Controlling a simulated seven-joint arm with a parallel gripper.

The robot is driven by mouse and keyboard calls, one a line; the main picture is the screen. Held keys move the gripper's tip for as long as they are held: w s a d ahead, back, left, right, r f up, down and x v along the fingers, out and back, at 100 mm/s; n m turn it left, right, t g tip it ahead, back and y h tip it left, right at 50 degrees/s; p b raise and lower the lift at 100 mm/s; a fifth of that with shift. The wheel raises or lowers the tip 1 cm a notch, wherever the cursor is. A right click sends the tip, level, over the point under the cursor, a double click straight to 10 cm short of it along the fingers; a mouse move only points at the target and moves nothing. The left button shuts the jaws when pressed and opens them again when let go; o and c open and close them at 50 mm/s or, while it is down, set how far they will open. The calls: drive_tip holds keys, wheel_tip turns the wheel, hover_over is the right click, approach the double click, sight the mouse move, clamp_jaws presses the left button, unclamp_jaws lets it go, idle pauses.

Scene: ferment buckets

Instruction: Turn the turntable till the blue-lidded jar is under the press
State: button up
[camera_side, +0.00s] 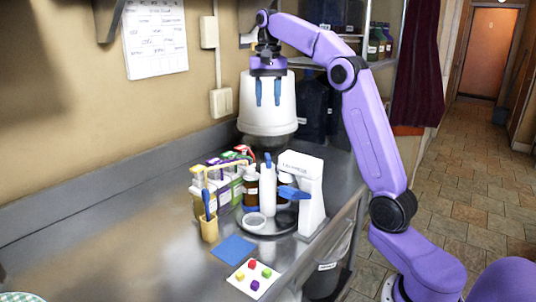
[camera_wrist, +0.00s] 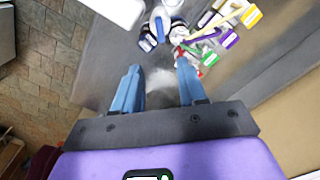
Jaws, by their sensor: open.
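My gripper (camera_side: 267,92) hangs high above the bench in the side view, in front of a white bucket. Its two blue fingers are apart and empty; they also show in the wrist view (camera_wrist: 158,66). The dark round turntable (camera_side: 283,229) lies lower on the bench, well below my gripper. I cannot clearly make out a blue-lidded jar.
A rack of colorful boxes (camera_side: 222,182) stands left of the turntable. The large white bucket (camera_side: 268,118) stands behind.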

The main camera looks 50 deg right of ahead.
sight(268, 156)
wheel_tip(268, 156, down, 17)
drive_tip(key=shift+f, duration=0.15)
idle(0.6)
clamp_jaws()
